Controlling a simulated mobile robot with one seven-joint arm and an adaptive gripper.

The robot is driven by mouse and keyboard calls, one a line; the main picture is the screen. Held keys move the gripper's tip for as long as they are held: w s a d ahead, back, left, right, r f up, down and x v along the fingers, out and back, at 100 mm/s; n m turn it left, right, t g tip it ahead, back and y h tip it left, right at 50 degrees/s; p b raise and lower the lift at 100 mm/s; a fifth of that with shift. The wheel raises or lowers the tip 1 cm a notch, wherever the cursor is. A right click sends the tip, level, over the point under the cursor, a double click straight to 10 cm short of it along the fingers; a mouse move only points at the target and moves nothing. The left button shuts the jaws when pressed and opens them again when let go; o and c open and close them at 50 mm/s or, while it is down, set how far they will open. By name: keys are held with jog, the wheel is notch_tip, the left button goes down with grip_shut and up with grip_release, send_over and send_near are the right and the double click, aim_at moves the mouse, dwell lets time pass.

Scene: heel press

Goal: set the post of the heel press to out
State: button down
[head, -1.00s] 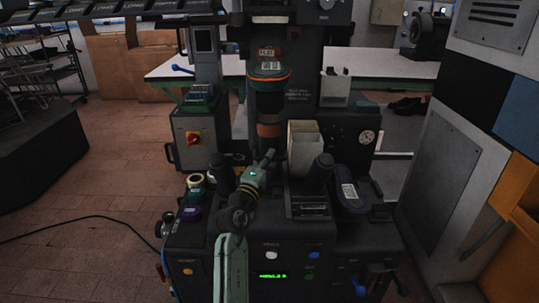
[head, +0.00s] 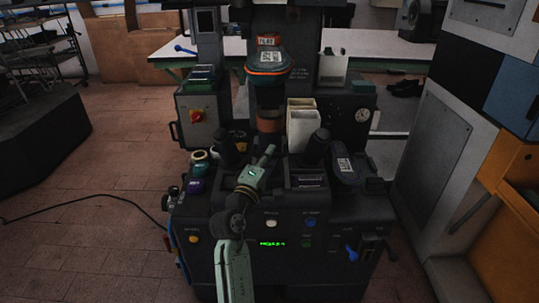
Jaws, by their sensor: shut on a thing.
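The heel press is the dark machine in the middle of the head view, with a teal and orange pressing head (head: 268,62) above a dark column with an orange-brown band (head: 268,124). My gripper (head: 269,152) is just in front of and below this column, over the press's front bed. Its jaws are closed on a part of the post, which they and the arm mostly hide. I cannot make out the post's exact position. A green display (head: 271,244) glows on the front panel, too small to read surely.
Pale bins (head: 302,125) and a dark cylinder (head: 317,147) stand right of my gripper. A grey cabinet (head: 440,140) stands close on the right. The floor at left is open, with a cable (head: 80,202).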

jog(key=shift+f, duration=0.15)
jog(key=c, duration=1.6)
grip_release()
jog(key=shift+s, duration=0.1)
jog(key=v, duration=1.2)
